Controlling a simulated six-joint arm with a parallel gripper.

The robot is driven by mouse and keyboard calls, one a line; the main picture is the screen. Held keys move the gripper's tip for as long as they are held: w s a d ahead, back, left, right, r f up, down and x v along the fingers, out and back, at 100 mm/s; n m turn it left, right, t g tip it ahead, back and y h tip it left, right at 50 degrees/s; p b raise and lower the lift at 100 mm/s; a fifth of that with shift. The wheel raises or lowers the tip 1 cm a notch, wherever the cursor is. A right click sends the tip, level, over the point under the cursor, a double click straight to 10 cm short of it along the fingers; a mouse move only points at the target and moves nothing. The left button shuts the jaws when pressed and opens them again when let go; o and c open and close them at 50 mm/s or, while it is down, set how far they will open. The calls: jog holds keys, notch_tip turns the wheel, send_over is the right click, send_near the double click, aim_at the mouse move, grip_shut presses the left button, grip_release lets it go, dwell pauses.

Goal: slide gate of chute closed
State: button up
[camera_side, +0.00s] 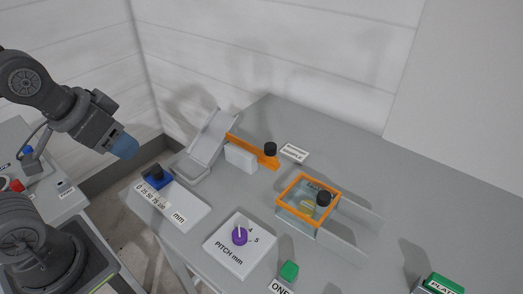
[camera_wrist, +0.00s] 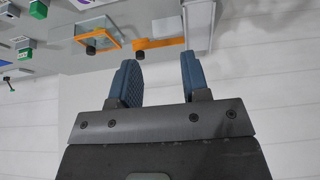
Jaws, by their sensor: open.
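The chute (camera_side: 212,137) is a light grey sloping trough on the table; it also shows at the top of the wrist view (camera_wrist: 200,24). An orange gate plate (camera_side: 246,149) with a black knob (camera_side: 270,148) reaches out from the chute's side to the right, behind a white block (camera_side: 240,157). In the wrist view the gate (camera_wrist: 160,43) and its knob (camera_wrist: 138,54) lie beyond my fingertips. How far the plate enters the chute is unclear. My gripper (camera_side: 124,147) is left of the chute, raised and apart from it. In the wrist view its blue fingers (camera_wrist: 159,75) are open and empty.
A clear box with an orange-framed lid (camera_side: 281,203) and black knob stands right of the gate. A blue slider on a scale (camera_side: 170,205), a purple pitch dial (camera_side: 239,236) and a green button (camera_side: 289,270) line the front. A white wall stands behind.

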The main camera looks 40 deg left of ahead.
jog(key=shift+w+r, duration=0.15)
jog(key=c, duration=0.3)
jog(key=shift+g+y, duration=0.4)
jog(key=shift+g, duration=0.1)
jog(key=w, duration=0.2)
jog(key=w+d+r, duration=0.1)
jog(key=w, duration=0.1)
jog(key=w+d, duration=0.1)
jog(key=w, duration=0.1)
jog(key=shift+d+r, duration=0.1)
jog(key=shift+r, duration=0.25)
grip_shut()
jog(key=w+d+f+y, duration=0.2)
jog(key=w+d+f, duration=0.2)
jog(key=w+d, duration=0.4)
jog(key=w+d+f+m+t+y, duration=0.1)
jog(key=w+d+f, duration=0.3)
jog(key=w+d, duration=0.4)
jog(key=d, duration=0.3)
jog(key=shift+w+d+y, duration=0.2)
jog(key=shift+d+y, duration=0.05)
jog(key=shift+y, duration=0.15)
